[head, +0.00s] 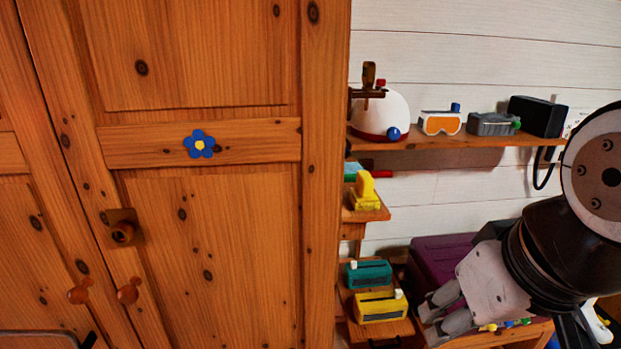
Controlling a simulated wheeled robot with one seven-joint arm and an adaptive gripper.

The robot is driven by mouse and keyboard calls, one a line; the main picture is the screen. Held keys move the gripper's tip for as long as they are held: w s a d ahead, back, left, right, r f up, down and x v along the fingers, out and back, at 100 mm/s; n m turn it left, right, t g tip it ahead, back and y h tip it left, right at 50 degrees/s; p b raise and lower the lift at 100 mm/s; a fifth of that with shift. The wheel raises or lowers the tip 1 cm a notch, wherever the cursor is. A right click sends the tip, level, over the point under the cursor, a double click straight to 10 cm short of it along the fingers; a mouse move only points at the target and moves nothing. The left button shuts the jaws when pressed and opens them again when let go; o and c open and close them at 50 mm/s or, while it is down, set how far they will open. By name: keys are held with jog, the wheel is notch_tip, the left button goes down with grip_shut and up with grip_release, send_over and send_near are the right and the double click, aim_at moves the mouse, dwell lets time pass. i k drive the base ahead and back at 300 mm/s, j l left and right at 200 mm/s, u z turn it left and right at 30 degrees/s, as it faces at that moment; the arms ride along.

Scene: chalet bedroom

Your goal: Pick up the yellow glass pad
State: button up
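Two yellow things show in the head view, and I cannot tell for sure which is the yellow glass pad. One is a yellow piece (364,192) with an upright part, on a small wooden shelf beside the wardrobe. The other is a yellow box-like item (380,307) with a dark front strip and a white knob, on a lower wooden surface. My gripper (428,322) is at the lower right, to the right of the yellow box-like item and apart from it. Its two grey fingers are spread with nothing between them.
A teal item (368,273) sits just behind the yellow box-like item. A purple box (440,262) stands behind my gripper. A wooden wardrobe (220,240) fills the left.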

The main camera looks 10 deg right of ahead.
aim_at(362, 197)
jog(key=i+z, duration=0.2)
jog(key=z, duration=0.15)
jog(key=i+j+z, duration=0.1)
jog(key=i+z, duration=0.25)
jog(key=i+j+z, duration=0.1)
jog(key=z, duration=0.25)
